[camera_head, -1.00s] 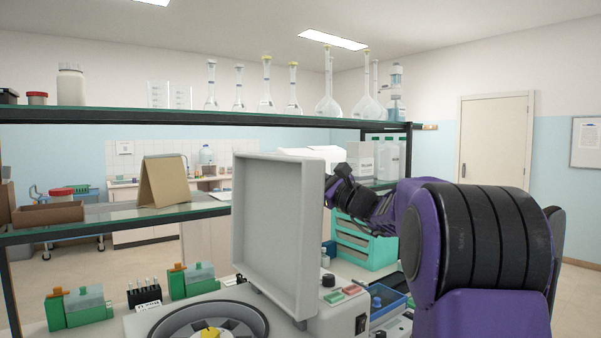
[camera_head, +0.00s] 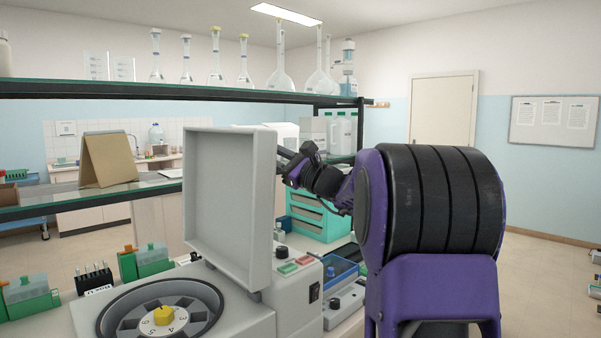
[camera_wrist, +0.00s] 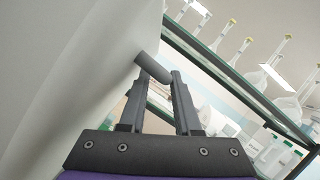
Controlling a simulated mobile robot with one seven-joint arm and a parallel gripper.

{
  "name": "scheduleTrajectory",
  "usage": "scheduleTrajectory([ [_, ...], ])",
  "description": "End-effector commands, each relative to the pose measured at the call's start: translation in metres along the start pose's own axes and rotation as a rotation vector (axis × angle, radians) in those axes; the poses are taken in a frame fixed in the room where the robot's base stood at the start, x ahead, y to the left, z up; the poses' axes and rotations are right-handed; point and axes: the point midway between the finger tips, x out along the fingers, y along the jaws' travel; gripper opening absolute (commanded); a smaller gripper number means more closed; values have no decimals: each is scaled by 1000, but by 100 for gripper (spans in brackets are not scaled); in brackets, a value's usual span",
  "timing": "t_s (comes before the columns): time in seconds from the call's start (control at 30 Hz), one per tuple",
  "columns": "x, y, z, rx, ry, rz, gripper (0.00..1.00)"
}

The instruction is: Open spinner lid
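The grey spinner (camera_head: 245,318) stands at lower centre-left in the head view, its round rotor with a yellow centre knob (camera_head: 163,315) exposed. Its box-shaped lid (camera_head: 232,200) stands upright at the rear of the rotor, with its hollow inner side facing me. My gripper (camera_head: 284,163) is at the lid's right edge, partly hidden behind it. In the wrist view, my gripper's fingers (camera_wrist: 160,76) are apart. A short grey cylinder (camera_wrist: 153,68) projects from the pale lid surface (camera_wrist: 90,80) across the fingertips; firm contact cannot be told.
A glass shelf (camera_head: 170,90) with several flasks runs above and behind the spinner. Green staining jars (camera_head: 28,298) and a black rack (camera_head: 92,280) stand to the left. A teal drawer unit (camera_head: 318,218) and a blue tray (camera_head: 340,268) lie to the right.

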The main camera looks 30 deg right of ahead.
Motion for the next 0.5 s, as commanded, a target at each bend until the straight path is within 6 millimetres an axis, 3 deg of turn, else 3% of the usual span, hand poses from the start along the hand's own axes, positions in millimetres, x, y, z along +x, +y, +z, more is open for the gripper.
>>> scheduleTrajectory([
  [0.3,-81,0,-2,0,4,-4,29],
  [0.5,-117,0,-1,0,2,-3,29],
])
